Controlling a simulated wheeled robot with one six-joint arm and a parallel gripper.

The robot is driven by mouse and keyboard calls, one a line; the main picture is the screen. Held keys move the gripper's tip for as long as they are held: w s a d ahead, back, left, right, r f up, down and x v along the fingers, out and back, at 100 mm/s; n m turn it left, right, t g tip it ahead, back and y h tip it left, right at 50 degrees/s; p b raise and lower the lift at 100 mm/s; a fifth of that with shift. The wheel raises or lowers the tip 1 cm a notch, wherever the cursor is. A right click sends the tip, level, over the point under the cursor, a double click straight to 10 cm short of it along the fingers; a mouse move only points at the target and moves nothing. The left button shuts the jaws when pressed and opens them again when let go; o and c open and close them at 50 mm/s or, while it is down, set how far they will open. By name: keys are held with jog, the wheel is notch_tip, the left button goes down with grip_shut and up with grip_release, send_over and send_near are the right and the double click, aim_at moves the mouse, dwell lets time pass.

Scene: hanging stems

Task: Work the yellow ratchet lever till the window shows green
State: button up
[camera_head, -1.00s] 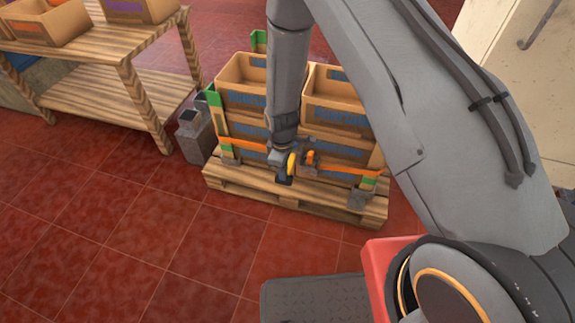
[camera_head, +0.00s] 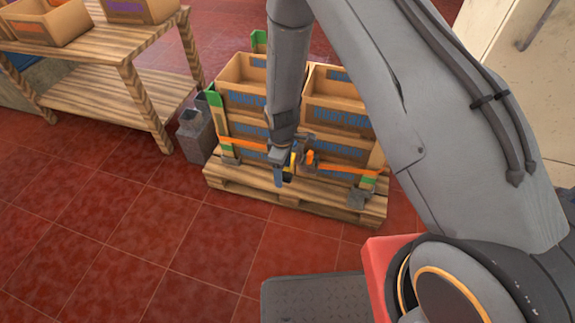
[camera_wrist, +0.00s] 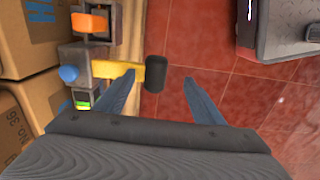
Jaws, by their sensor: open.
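The yellow ratchet lever (camera_wrist: 118,70) sticks out from the ratchet body in the wrist view and ends in a black grip (camera_wrist: 155,73). My open gripper (camera_wrist: 160,78) has its blue fingertips on either side of that grip, with clear gaps; I cannot tell whether it is at the same depth. The ratchet has a blue knob (camera_wrist: 68,74), an orange part (camera_wrist: 90,23) and a small window (camera_wrist: 82,101), which looks partly green and partly pale. In the head view a bit of the yellow lever (camera_head: 293,160) shows beside my gripper (camera_head: 279,178).
An orange strap (camera_head: 340,170) crosses the front of the stacked cardboard boxes (camera_head: 340,112) on a wooden pallet (camera_head: 240,190). A grey container (camera_head: 193,135) stands left of it. A wooden table (camera_head: 100,85) is at the left. The red floor in front is open.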

notch_tip(320, 180, up, 9)
jog(key=p, duration=0.6)
dwell(0.3)
dwell(0.4)
